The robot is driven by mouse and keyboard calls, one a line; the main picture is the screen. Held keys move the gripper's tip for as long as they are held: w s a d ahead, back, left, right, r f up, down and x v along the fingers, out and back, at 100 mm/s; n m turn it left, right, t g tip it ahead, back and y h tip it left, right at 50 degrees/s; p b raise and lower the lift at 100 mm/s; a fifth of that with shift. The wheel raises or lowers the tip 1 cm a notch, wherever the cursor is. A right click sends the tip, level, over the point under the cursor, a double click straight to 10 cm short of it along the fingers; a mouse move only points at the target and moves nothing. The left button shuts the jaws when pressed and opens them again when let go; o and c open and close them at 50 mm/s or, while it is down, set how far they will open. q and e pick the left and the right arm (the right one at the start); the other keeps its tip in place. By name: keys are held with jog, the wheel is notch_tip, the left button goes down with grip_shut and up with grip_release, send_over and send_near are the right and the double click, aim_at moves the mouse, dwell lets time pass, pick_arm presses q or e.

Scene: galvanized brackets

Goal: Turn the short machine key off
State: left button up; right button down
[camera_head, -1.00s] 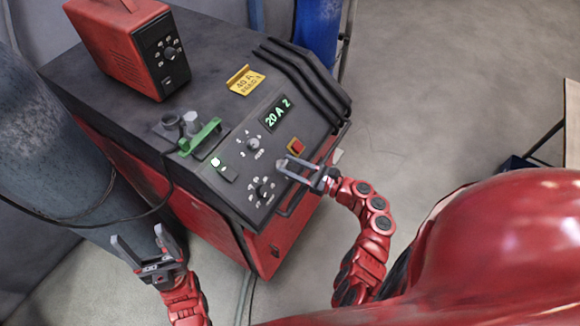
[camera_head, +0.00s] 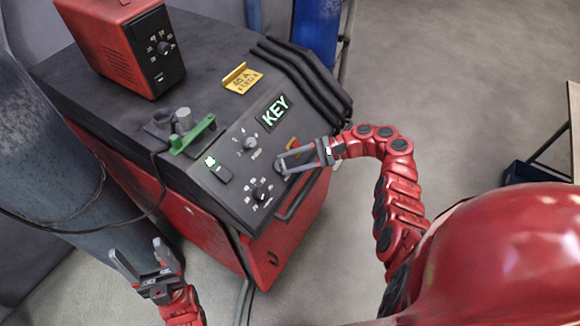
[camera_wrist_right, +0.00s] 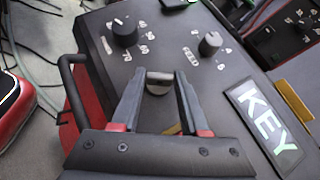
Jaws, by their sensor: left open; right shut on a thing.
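The machine (camera_head: 215,85) is a dark-topped, red-sided cabinet with a sloping control panel. The short key (camera_wrist_right: 158,82) is a small grey metal piece in the wrist view, between the fingertips of my right gripper (camera_wrist_right: 160,76). In the head view the right gripper (camera_head: 282,163) reaches the panel's right part from the right, shut on the key, which is mostly hidden there by the fingers. The panel display (camera_head: 275,110) reads KEY. My left gripper (camera_head: 136,247) is open and empty, low at the left, in front of the machine and apart from it.
A handle bar (camera_head: 297,198) runs along the panel's front edge. A red box (camera_head: 120,45) stands on top.

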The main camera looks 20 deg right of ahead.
jog(key=n+g+h+b, duration=0.1)
jog(key=n, duration=0.1)
jog(key=n+g+h+b, duration=0.1)
jog(key=n+g, duration=0.1)
jog(key=n+g+h, duration=0.1)
jog(key=n+g, duration=0.1)
jog(key=shift+w+a+r+n+b, duration=0.1)
jog(key=shift+w+r+n+b, duration=0.1)
jog(key=shift+w+n+b, duration=0.15)
dwell(0.4)
jog(key=shift+c, duration=2)
grip_release()
jog(key=shift+h, duration=0.3)
